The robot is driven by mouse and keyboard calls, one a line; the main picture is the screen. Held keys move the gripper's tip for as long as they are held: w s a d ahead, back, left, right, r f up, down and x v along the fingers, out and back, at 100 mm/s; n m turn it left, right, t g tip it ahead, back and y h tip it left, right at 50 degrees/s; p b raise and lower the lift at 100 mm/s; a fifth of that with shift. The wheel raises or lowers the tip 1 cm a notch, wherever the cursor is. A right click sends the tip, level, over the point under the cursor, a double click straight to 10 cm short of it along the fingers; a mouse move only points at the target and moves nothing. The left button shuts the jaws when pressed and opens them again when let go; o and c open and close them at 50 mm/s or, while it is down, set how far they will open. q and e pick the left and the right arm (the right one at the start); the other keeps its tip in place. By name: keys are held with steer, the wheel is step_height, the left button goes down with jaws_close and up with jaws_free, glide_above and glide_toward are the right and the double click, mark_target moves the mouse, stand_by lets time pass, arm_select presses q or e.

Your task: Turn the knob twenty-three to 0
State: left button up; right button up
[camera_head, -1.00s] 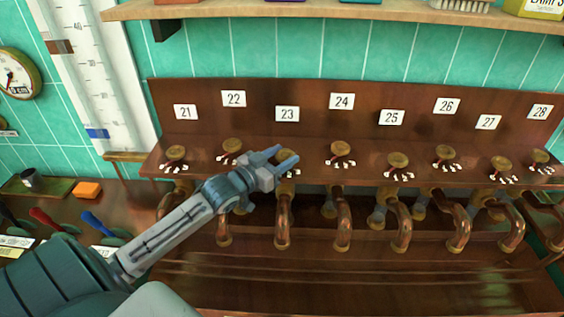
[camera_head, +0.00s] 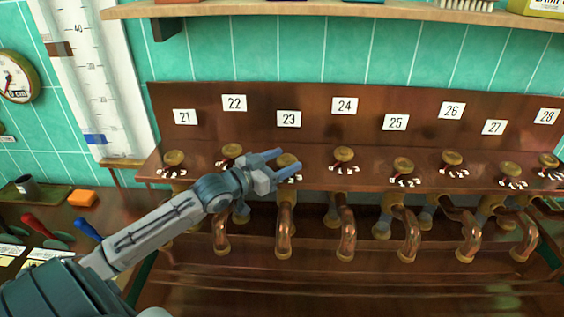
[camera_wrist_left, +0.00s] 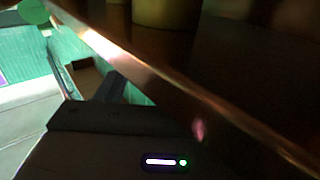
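The label 23 (camera_head: 288,119) is on the brown back panel, and the round brass knob below it (camera_head: 288,160) is on the ledge, partly hidden by my gripper. My left gripper (camera_head: 283,163) is at this knob, with its two grey fingers apart and the knob's top showing between and just beyond them. I cannot tell whether they touch it. The knob's pointer and scale are hidden. In the left wrist view a blurred brass cylinder (camera_wrist_left: 166,12) shows at the top, above a shiny brown edge. My right gripper is not in view.
Similar knobs stand close on both sides, such as those under label 22 (camera_head: 231,150) and label 24 (camera_head: 344,154). Copper pipes (camera_head: 285,225) curve down below the ledge. A wooden shelf (camera_head: 330,10) runs above. Coloured levers (camera_head: 88,229) stand at the lower left.

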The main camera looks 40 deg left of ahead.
mark_target(281, 163)
arm_select(q)
steer(key=shift+o, duration=0.4)
steer(key=shift+r, duration=0.3)
steer(key=r, duration=0.3)
steer(key=shift+s+d, duration=0.2)
steer(key=shift+s, duration=0.15)
steer(key=s+d+p, duration=0.1)
steer(key=s+d, duration=0.3)
steer(key=s, duration=0.2)
steer(key=s+d+r+p, duration=0.1)
steer(key=s+d+p, duration=0.1)
steer(key=s+d, duration=0.2)
steer(key=s, duration=0.3)
steer(key=shift+r, duration=0.2)
steer(key=shift+d, duration=0.1)
